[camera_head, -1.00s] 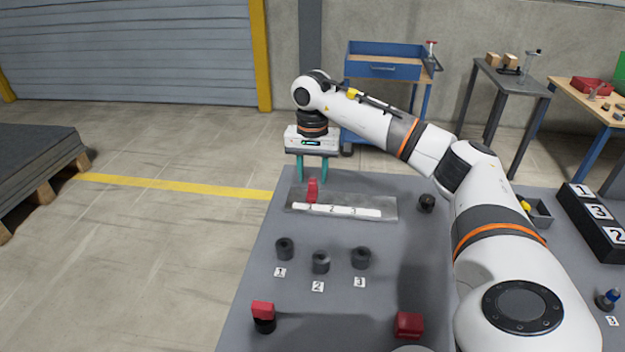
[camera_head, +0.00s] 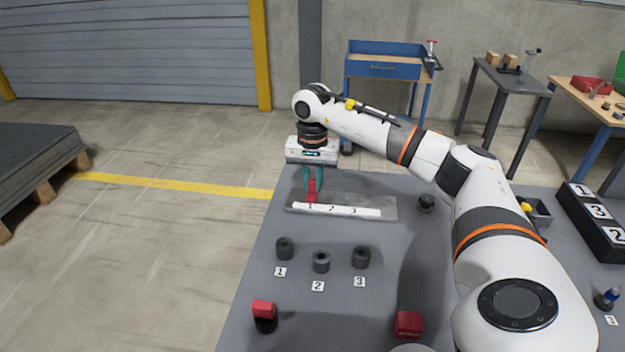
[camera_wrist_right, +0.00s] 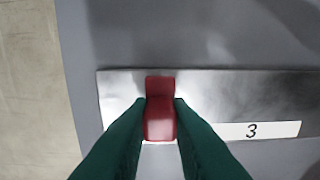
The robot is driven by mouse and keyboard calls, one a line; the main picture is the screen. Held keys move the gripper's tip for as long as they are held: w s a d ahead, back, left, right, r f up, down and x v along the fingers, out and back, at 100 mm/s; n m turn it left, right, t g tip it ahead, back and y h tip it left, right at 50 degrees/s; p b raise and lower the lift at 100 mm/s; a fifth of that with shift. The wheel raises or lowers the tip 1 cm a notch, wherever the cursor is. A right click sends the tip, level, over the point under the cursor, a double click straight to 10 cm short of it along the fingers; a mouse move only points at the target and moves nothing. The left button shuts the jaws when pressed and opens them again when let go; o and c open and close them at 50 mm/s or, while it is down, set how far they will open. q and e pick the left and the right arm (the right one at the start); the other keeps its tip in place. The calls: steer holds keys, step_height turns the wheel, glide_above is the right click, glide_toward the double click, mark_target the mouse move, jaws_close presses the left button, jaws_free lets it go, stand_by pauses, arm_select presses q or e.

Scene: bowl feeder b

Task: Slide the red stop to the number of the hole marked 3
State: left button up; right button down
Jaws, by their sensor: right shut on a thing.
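The red stop (camera_head: 311,191) stands at the left end of the metal plate (camera_head: 385,205), by the number 1 on the white number strip (camera_head: 365,212). My right gripper (camera_head: 313,183) is shut on the red stop, with a green finger on each side. In the right wrist view the red stop (camera_wrist_right: 160,110) sits between the green fingers (camera_wrist_right: 160,118), and the 3 on the strip (camera_wrist_right: 255,130) lies to the right. The fingers hide the strip's left part there. My left gripper is not in view.
A red-topped dark piece (camera_head: 263,314) and a red block (camera_head: 409,324) are near the front. A dark round part (camera_head: 426,202) stands right of the plate. A black block with numbers (camera_head: 590,222) is at the far right. The plate right of the stop is clear.

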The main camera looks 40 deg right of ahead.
steer(key=s+d, duration=0.2)
steer(key=s+d+b, duration=0.1)
steer(key=s+d, duration=0.1)
steer(key=s, duration=0.1)
steer(key=s+d+b, duration=0.1)
steer(key=s+d, duration=0.1)
steer(key=shift+s+d, duration=0.15)
steer(key=shift+s, duration=0.25)
steer(key=c, duration=1.3)
jaws_free()
steer(key=shift+r, duration=0.15)
step_height(320, 180, up, 12)
steer(key=shift+f+p, duration=0.1)
steer(key=shift+p, duration=0.7)
